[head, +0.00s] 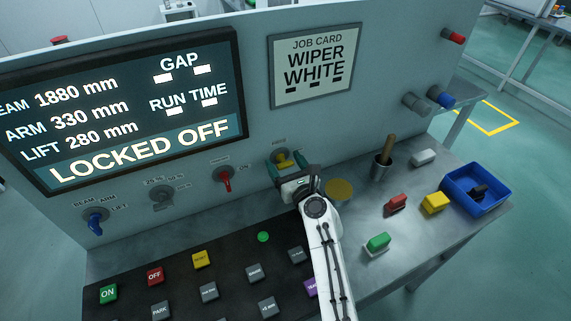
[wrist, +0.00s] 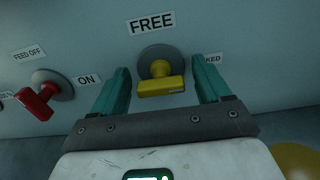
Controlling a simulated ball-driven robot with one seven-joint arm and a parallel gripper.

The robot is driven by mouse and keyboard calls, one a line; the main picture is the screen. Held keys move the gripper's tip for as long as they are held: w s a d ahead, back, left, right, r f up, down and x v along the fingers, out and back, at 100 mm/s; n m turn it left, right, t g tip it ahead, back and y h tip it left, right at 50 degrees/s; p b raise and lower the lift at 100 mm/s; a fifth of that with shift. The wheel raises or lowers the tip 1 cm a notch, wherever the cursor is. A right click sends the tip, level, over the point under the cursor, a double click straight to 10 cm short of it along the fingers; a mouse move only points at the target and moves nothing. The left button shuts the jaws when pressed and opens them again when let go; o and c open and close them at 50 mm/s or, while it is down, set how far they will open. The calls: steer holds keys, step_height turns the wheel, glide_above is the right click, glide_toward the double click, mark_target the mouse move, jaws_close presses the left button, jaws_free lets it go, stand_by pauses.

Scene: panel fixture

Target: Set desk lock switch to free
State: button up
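The yellow desk lock switch (wrist: 160,86) sits on a grey round base on the upright panel, with a FREE label (wrist: 151,23) above it. A partly hidden label ending in "KED" (wrist: 212,58) is to its right. My gripper (wrist: 160,68) is open, with one teal finger on each side of the yellow handle and a visible gap on both sides. The handle is not gripped. I cannot tell exactly which label it points to. In the head view the switch (head: 284,159) shows between the fingers of my gripper (head: 286,168). The display (head: 125,105) reads LOCKED OFF.
A red switch (wrist: 38,96) with FEED OFF and ON labels is to the left. Below are several desk buttons, including a green ON button (head: 108,293). A holder with a wooden handle (head: 388,150), coloured blocks and a blue bin (head: 475,205) stand at the right.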

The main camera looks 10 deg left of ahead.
steer(key=c, duration=0.9)
steer(key=shift+n, duration=0.4)
steer(key=n+b, duration=0.1)
steer(key=n, duration=0.3)
steer(key=shift+a+f, duration=0.1)
steer(key=n+b, duration=0.1)
steer(key=n, duration=0.3)
steer(key=shift+s+f+n+b, duration=0.1)
steer(key=shift+n+b, duration=0.2)
steer(key=n+b, duration=0.1)
steer(key=n, duration=0.3)
steer(key=shift+f+b, duration=0.1)
steer(key=shift+b, duration=0.2)
steer(key=shift+a+n+b, duration=0.1)
steer(key=shift+n+b, duration=0.65)
steer(key=shift+n, duration=1.45)
steer(key=shift+c, duration=0.3)
steer(key=shift+s, duration=0.1)
